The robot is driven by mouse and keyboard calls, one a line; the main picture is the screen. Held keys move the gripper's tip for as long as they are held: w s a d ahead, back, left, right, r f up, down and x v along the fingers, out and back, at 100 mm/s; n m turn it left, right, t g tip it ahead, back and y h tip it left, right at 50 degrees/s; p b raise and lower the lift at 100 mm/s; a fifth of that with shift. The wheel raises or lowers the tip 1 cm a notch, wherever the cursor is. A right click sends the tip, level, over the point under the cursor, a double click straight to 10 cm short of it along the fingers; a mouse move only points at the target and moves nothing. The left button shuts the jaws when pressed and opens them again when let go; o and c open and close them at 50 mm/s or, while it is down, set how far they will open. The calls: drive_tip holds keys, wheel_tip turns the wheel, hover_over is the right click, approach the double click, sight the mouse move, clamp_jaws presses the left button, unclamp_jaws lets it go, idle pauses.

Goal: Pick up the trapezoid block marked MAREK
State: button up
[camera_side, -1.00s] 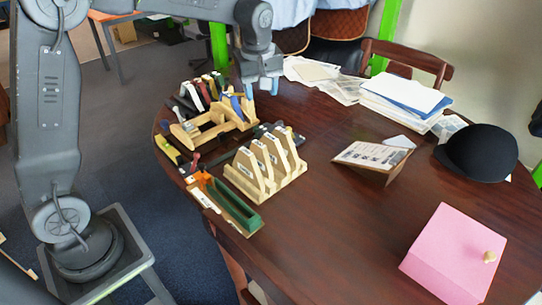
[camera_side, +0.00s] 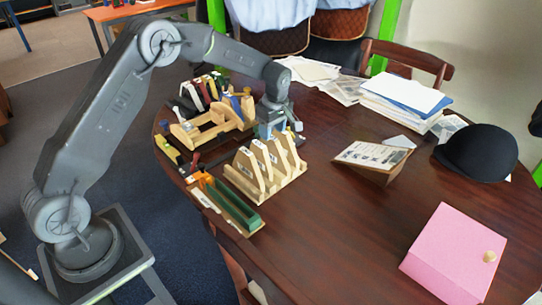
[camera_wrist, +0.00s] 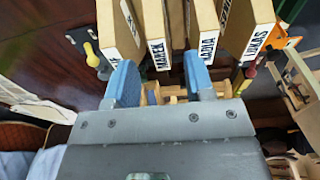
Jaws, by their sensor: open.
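The trapezoid block marked MAREK (camera_wrist: 153,22) is a pale wooden block with a white name label, standing among similar labelled blocks in the wrist view. In the side view these blocks stand upright in a pale wooden rack (camera_side: 279,186), where I cannot read which is MAREK. My gripper (camera_wrist: 158,66) has two blue fingers, apart, with nothing held between them. In the wrist view the fingertips lie to either side of the MAREK label. In the side view my gripper (camera_side: 270,130) is just above the far end of the rack; the exact gap is unclear.
Neighbouring blocks marked MAGDA (camera_wrist: 203,20) and LUKAS (camera_wrist: 248,28) stand close to the right. A green tray (camera_side: 232,206) lies in front of the rack. A wooden tool holder (camera_side: 208,125) is behind left.

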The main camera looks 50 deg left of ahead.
sight(270, 143)
drive_tip(key=f, duration=0.5)
drive_tip(key=shift+a+f, duration=0.35)
drive_tip(key=shift+f, duration=0.05)
drive_tip(key=shift+c, duration=0.2)
clamp_jaws()
drive_tip(key=shift+r, duration=0.1)
